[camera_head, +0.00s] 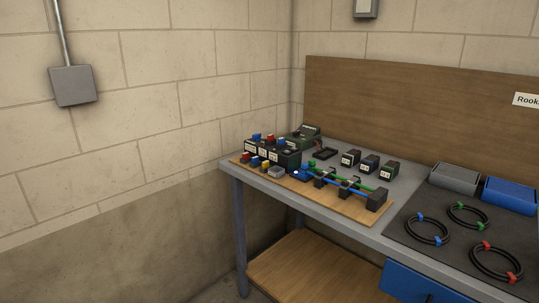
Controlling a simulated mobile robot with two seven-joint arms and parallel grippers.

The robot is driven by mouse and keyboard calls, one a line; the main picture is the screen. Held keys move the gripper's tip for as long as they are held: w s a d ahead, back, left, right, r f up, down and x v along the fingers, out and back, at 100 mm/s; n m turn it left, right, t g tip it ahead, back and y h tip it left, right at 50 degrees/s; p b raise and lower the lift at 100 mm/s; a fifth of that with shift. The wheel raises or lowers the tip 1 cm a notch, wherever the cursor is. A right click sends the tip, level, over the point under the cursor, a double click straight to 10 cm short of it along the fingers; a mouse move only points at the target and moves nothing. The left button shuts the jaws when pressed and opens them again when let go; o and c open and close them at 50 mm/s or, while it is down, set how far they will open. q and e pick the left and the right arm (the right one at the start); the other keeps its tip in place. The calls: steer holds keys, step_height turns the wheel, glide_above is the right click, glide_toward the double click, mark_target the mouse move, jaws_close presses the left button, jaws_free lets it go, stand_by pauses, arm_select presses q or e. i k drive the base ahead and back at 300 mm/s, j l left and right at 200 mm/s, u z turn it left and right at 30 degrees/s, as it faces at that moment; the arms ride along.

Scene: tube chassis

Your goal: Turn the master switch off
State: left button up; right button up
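I cannot tell for sure which part is the master switch. A wooden board (348,208) on the bench carries black modules (272,153) with red and blue tops, small coloured blocks in front of them, and a chassis of blue and green tubes (330,183) with black blocks. A small grey domed part (277,172) sits on the board in front of the modules. A dark green device (303,134) stands behind the modules. Switch positions are too small to read. Neither of my grippers is in view.
The grey bench (397,233) stands against a wooden back panel (420,110). A dark mat holds black cable rings (426,229) with coloured clips. Grey (455,179) and blue (509,195) bins stand behind them. A grey box (72,86) hangs on the left wall.

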mark_target(256, 137)
steer(key=i+j+z, duration=0.4)
steer(key=i+j, duration=0.5)
